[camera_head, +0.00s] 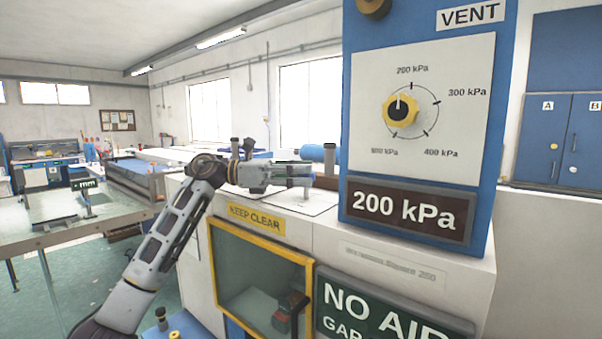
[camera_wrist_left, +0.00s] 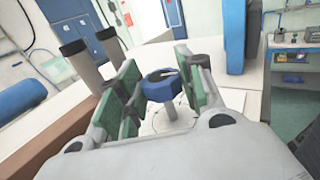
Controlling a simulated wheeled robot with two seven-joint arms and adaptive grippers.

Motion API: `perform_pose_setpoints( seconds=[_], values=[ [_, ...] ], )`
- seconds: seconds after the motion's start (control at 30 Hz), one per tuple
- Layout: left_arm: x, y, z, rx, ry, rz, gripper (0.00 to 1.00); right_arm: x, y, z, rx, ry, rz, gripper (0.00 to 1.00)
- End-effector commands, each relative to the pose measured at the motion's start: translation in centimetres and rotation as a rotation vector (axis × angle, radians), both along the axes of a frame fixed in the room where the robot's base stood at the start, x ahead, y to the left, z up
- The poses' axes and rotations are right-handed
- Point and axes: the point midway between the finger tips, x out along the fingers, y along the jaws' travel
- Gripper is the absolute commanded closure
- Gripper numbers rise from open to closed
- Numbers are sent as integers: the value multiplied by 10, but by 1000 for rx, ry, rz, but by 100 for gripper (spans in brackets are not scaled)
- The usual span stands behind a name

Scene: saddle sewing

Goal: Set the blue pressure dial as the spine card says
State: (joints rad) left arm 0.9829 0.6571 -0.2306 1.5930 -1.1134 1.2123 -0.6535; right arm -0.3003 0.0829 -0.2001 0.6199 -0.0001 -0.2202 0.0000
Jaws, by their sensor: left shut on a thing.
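A blue panel (camera_head: 415,22) carries a white dial face marked 200 to 500 kPa. Its yellow knob (camera_head: 401,108) has a white pointer turned up, near the 200 mark. The display (camera_head: 411,210) below reads 200 kPa. My left gripper (camera_head: 306,173) is over the white bench top, left of the panel and apart from the yellow knob. No clearly readable spine card shows. My right gripper is not in view.
A blue cylinder (camera_head: 318,153) lies behind my left gripper. A KEEP CLEAR label (camera_head: 256,218) is above a yellow-framed window (camera_head: 262,280). A faint label (camera_head: 388,262) on the bench front is hard to read. A dark green NO AIR sign (camera_head: 392,312) is below it.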

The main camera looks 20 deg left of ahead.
Motion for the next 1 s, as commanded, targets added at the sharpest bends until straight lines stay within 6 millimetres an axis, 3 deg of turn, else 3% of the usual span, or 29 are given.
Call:
perform_pose_setpoints(
  seconds=[0.33,0.37,0.53,1.0],
  values=[
    [0,0,-1,0,0,-12,86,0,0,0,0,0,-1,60],
    [0,0,-1,0,0,-12,61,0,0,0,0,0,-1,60],
    [0,0,-1,-1,0,-12,40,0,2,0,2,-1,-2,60],
    [-1,4,0,-1,-1,-10,40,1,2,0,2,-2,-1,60]
  ],
)
